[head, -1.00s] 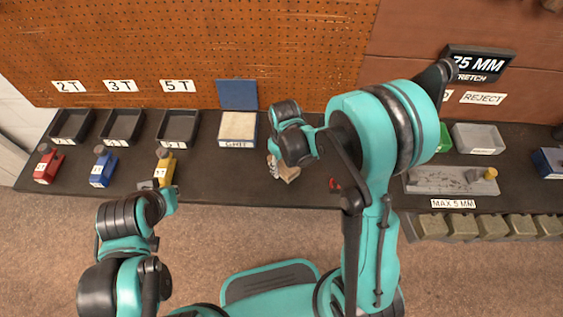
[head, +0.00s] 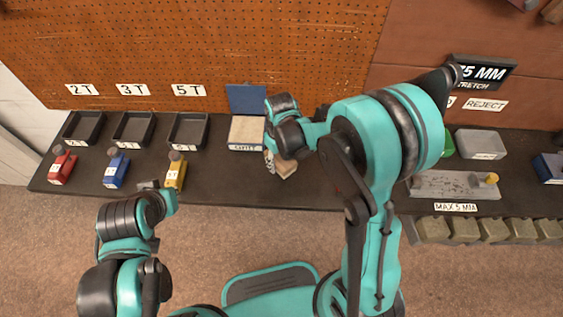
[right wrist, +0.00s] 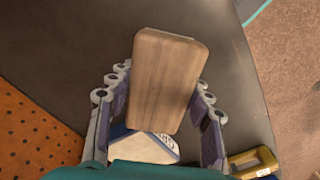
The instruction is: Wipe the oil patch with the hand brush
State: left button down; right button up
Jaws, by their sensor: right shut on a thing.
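The hand brush shows as a pale wooden block (right wrist: 170,75) in the right wrist view. My right gripper (right wrist: 160,90) is shut on it, with a finger along each side. In the head view the brush (head: 287,170) shows partly below my right gripper (head: 272,160), over the bench just right of the box with the blue lid. Its underside is hidden, and I cannot tell whether it touches the bench. I cannot make out the oil patch in either view. My left gripper (head: 150,186) is in front of the bench at left, its jaws unclear.
My right arm hides the bench's middle.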

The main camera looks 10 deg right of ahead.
jog(key=shift+r+p, duration=1)
jog(key=shift+r, duration=0.65)
